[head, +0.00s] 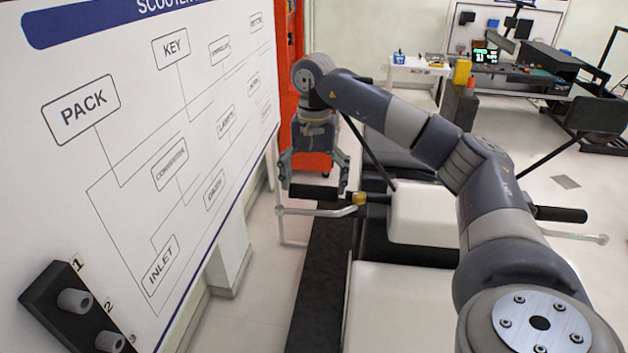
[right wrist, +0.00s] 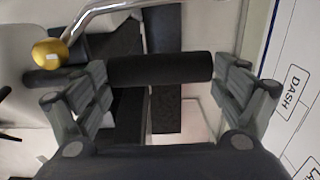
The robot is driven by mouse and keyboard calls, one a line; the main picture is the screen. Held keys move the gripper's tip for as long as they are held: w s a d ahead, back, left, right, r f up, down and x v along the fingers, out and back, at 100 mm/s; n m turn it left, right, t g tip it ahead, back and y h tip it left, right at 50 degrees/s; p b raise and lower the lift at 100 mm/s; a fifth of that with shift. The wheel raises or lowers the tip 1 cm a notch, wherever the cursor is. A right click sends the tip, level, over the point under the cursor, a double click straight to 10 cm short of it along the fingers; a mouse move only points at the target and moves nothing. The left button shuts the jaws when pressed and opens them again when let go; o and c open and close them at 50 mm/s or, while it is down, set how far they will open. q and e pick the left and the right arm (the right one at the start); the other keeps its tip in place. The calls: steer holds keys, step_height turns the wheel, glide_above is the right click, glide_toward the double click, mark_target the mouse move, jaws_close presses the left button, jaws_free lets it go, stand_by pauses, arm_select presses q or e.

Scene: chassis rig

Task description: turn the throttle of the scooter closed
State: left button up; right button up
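The scooter's throttle is a black cylindrical grip (head: 313,191) at the left end of the handlebar in the head view. In the right wrist view, the grip (right wrist: 160,69) lies crosswise. My right gripper (head: 314,186) comes down over it with its fingers spread wide, one near each end of the grip. In the right wrist view, the gripper (right wrist: 160,85) is open, with no clear closed hold on the grip; whether a finger touches an end I cannot tell. A metal lever (head: 315,211) with a gold fitting (head: 360,199) runs beside the grip. My left gripper is not in view.
A white wiring-diagram board (head: 130,140) stands close on the left. The other handlebar grip (head: 560,214) is at the right. A red cabinet (head: 296,40) stands behind my right gripper. A workbench (head: 510,75) with equipment is at the back right.

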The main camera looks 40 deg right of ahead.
steer(key=b, duration=0.1)
steer(key=t+h+b, duration=0.1)
steer(key=h+b, duration=0.1)
steer(key=shift+s+a+f+t+b, duration=0.25)
steer(key=shift+a+f+t+b, duration=0.05)
steer(key=shift+t, duration=0.1)
steer(key=shift+s+a+t+h+b, duration=0.2)
steer(key=shift+t+h+b, duration=0.35)
steer(key=shift+h+b, duration=0.3)
steer(key=shift+s+a+t+h+b, duration=0.15)
steer(key=shift+t+h+b, duration=0.45)
steer(key=shift+b, duration=0.45)
steer(key=shift+r, duration=0.1)
steer(key=o, duration=0.8)
